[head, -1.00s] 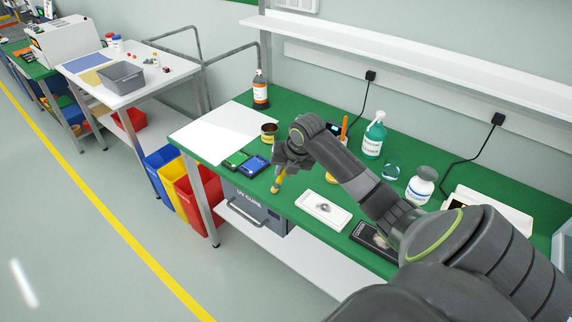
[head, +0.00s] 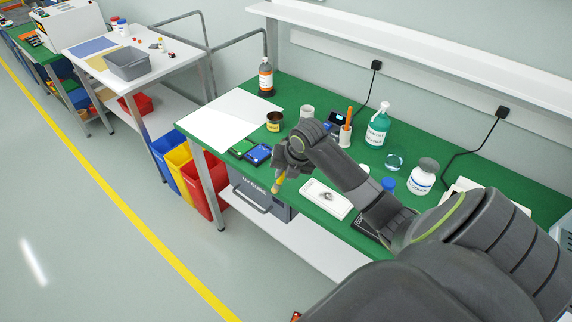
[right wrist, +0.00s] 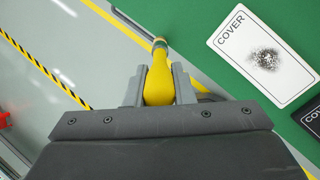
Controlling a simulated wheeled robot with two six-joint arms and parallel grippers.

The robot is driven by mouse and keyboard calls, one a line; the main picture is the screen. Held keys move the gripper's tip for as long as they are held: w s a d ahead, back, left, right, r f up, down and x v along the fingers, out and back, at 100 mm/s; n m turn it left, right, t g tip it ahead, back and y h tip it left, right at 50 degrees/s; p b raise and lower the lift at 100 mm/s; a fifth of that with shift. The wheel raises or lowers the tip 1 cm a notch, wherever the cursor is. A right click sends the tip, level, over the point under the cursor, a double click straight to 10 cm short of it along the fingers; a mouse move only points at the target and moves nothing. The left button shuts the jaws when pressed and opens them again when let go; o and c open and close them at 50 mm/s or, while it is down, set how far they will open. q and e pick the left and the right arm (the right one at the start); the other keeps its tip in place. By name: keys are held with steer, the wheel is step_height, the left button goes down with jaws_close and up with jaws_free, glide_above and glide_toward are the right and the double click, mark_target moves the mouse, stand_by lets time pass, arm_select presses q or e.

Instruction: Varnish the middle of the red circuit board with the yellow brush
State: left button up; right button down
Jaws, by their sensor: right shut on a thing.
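The yellow brush (head: 279,182) is in my right gripper (head: 288,168), close to the front edge of the green bench. In the right wrist view its yellow handle (right wrist: 159,82) is between the two fingers of the right gripper (right wrist: 159,88), which are shut on it. The brush's far end points away from the gripper. I see no red circuit board in either view; a green board (head: 241,146) and a blue board (head: 257,154) lie left of the gripper. The gripper and arm hide part of the bench. My left gripper is not in view.
A white COVER plate (head: 326,198) lies right of the gripper, with a dark one (head: 368,227) beside it. A white sheet (head: 212,122) covers the bench's left end.

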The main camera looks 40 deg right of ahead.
steer(key=shift+r, duration=0.1)
step_height(320, 180, up, 6)
steer(key=p, duration=0.5)
steer(key=shift+p, duration=0.4)
step_height(320, 180, up, 3)
steer(key=p, duration=0.3)
stand_by(0.5)
